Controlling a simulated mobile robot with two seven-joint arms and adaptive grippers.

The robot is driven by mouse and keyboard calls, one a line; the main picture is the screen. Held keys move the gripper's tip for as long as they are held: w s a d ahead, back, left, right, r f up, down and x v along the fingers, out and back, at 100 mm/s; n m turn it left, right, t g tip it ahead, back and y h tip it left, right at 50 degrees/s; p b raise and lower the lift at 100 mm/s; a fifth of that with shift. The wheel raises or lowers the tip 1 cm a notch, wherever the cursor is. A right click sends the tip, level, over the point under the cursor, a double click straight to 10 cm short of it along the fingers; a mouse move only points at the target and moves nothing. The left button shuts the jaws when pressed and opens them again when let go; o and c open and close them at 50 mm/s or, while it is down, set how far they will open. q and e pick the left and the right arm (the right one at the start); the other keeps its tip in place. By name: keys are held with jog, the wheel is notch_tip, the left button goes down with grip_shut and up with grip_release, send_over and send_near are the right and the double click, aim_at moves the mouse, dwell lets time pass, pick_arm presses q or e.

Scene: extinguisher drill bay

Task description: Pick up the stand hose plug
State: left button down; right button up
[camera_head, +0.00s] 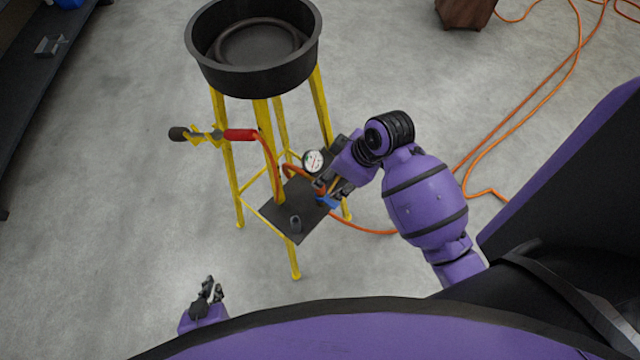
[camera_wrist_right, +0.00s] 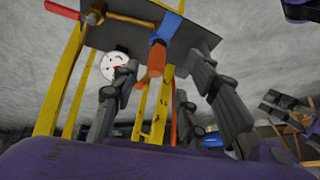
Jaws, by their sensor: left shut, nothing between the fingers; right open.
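The likely stand hose plug is the orange and blue fitting (camera_wrist_right: 156,62) at the edge of the stand's dark plate in the right wrist view. Its blue part (camera_head: 326,202) shows at the plate's right edge in the head view. My right gripper (camera_head: 332,189) is open at this edge, partly hiding the fitting. In the right wrist view its fingers (camera_wrist_right: 163,78) are spread on either side of the fitting; I cannot tell if either touches it. My left gripper (camera_head: 214,287) is shut and empty, low at left, away from the stand.
The yellow stand (camera_head: 223,150) carries a black round pan (camera_head: 255,75). A red-handled nozzle (camera_head: 240,135) hangs at its left. A round gauge (camera_head: 314,160) is beside my right gripper. Orange hose (camera_head: 360,230) runs over the floor at right. Floor left of the stand is clear.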

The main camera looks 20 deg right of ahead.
jog(key=x, duration=0.4)
jog(key=w+x, duration=0.1)
jog(key=x, duration=0.3)
jog(key=shift+r, duration=0.2)
grip_shut()
